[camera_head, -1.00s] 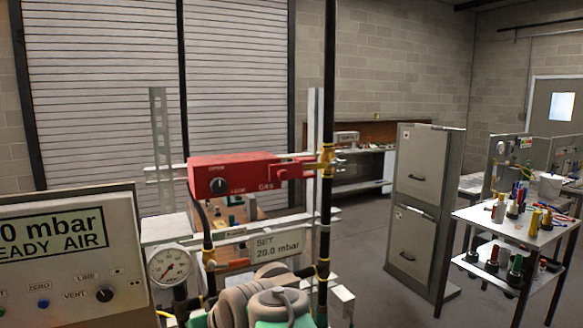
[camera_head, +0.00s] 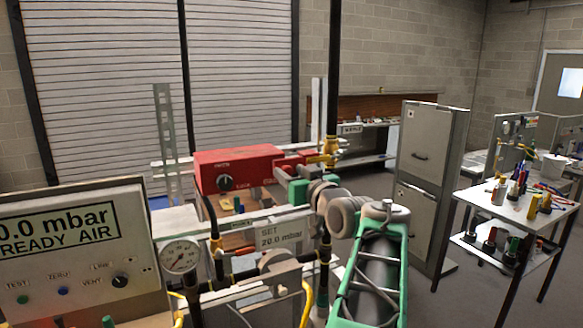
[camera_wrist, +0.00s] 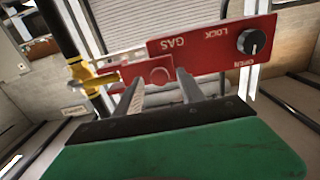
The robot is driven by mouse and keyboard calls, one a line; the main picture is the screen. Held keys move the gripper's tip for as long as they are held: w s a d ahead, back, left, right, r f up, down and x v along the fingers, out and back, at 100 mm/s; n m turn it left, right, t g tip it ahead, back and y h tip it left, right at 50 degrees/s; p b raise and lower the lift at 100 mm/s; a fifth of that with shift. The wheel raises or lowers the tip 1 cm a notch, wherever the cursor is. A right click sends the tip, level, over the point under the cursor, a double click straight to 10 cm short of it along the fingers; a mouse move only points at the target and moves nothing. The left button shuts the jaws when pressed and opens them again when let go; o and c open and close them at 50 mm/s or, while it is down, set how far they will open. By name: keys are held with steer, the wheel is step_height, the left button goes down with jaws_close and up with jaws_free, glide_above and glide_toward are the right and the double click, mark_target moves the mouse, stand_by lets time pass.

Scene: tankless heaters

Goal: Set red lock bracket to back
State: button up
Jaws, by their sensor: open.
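The red lock bracket (camera_head: 292,163) is a small red piece at the right end of the red gas box (camera_head: 238,168), beside the yellow fitting. In the wrist view, the bracket (camera_wrist: 148,70) has a rounded outline on its face and lies beyond my fingertips. The box's red panel (camera_wrist: 212,46), marked GAS, LOCK and OPEN, has a black knob (camera_wrist: 251,41). My gripper (camera_wrist: 156,82) is open, one finger toward each side of the bracket; whether they touch it is unclear. In the head view, my green gripper (camera_head: 298,190) is just below the bracket and partly hides it.
A dark vertical pipe with a yellow fitting (camera_head: 330,150) stands close to the right of the bracket. A pressure gauge (camera_head: 181,256), a sign (camera_head: 283,234) and a control panel (camera_head: 72,250) are in front. A tool cart (camera_head: 500,208) stands at right.

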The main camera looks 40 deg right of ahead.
steer(key=shift+c, duration=0.3)
jaws_close()
stand_by(1.1)
